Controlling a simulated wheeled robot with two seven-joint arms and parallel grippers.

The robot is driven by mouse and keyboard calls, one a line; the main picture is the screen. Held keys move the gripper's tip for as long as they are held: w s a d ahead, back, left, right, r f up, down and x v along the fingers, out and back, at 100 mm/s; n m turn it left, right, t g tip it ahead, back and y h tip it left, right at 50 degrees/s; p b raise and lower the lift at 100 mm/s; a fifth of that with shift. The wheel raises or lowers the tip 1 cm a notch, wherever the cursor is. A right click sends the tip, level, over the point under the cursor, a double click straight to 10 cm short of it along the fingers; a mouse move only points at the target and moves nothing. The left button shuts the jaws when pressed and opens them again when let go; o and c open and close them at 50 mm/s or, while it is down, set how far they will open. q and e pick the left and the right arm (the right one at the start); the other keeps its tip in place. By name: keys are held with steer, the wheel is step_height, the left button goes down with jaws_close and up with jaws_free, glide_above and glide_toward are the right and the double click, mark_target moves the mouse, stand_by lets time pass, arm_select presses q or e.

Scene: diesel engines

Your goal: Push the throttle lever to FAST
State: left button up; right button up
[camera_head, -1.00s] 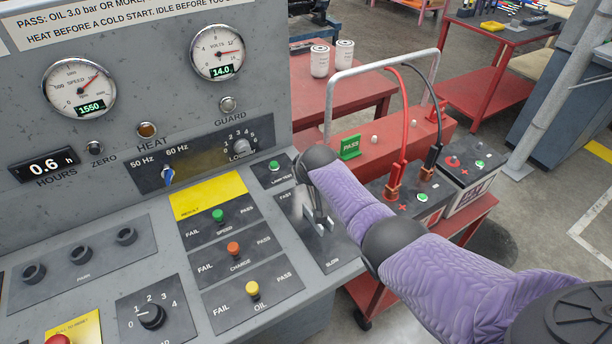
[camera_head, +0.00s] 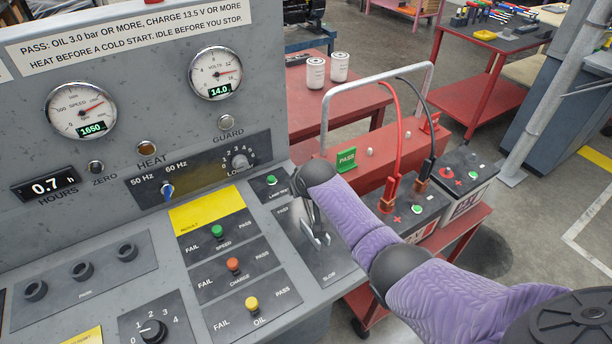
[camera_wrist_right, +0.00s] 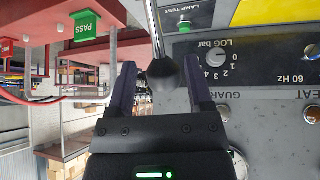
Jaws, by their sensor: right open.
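The throttle panel (camera_head: 338,262) lies at the right end of the sloped console, with SLOW at its near end and FAST at its far end, where my arm partly covers the lettering. In the right wrist view the throttle lever (camera_wrist_right: 165,72) shows as a black ball knob on a thin shaft. My right gripper (camera_wrist_right: 161,68) is open, with one finger on each side of the knob; gaps show on both sides. In the head view the right gripper (camera_head: 308,205) is over the panel, mostly hidden by my wrist, and the knob is hidden. My left gripper is not in view.
The speed gauge (camera_head: 82,110) reads 1650. A green lamp-test button (camera_head: 271,181) is just left of my wrist. The result panel with green, orange (camera_head: 233,264) and yellow knobs is left of the throttle. A red cart with a battery (camera_head: 415,212) stands right, under my arm.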

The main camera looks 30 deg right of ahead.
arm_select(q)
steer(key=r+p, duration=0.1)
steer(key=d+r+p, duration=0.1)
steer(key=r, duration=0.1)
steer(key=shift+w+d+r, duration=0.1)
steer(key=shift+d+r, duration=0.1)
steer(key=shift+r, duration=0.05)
arm_select(e)
steer(key=v, duration=0.6)
steer(key=shift+r, duration=0.2)
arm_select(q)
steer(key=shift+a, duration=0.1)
arm_select(e)
steer(key=shift+s, duration=0.2)
